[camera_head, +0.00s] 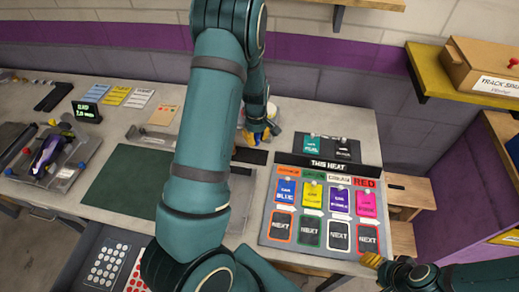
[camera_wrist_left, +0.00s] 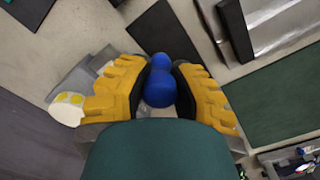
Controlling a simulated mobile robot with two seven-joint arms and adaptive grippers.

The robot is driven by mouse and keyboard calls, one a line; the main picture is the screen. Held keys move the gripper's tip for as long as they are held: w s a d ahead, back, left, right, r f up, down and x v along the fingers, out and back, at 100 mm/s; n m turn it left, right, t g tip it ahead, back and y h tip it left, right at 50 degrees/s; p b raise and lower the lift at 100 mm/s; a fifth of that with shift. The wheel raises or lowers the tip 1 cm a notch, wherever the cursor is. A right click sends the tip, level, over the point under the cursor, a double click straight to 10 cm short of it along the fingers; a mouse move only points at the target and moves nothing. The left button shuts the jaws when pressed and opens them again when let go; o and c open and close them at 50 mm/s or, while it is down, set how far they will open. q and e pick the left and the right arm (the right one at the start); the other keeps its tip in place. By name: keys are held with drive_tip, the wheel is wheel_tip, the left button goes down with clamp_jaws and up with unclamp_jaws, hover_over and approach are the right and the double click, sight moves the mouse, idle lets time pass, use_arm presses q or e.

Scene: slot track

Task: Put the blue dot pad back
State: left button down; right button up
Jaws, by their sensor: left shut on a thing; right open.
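I cannot tell whether this piece is the blue dot pad. In the head view it is mostly hidden by the fingers. A drawer at the lower left shows a sheet of white dots (camera_head: 106,262) and a sheet of red dots (camera_head: 137,277); my arm may hide more there. My right gripper (camera_head: 373,261) is open at the lower right, beside the board.
The heat board (camera_head: 262,238) has coloured cards in rows. A green mat (camera_head: 120,180) lies left of my arm, beside a tray with a purple car (camera_head: 47,152). A dark strip (camera_head: 250,156) lies near the left gripper. A yellow shelf (camera_head: 428,80) holds a wooden box (camera_head: 480,68).

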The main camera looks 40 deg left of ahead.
sight(257, 156)
use_arm(q)
drive_tip(key=shift+f, duration=3.3)
drive_tip(key=shift+f, duration=0.1)
drive_tip(key=shift+f+b, duration=0.15)
drive_tip(key=shift+b, duration=0.2)
drive_tip(key=c, duration=0.9)
unclamp_jaws()
drive_tip(key=shift+o, duration=0.2)
wheel_tip(257, 156, up, 13)
drive_tip(key=shift+f+p, duration=0.2)
drive_tip(key=shift+p, duration=0.35)
drive_tip(key=shift+s+f, duration=0.1)
drive_tip(key=shift+s, duration=0.05)
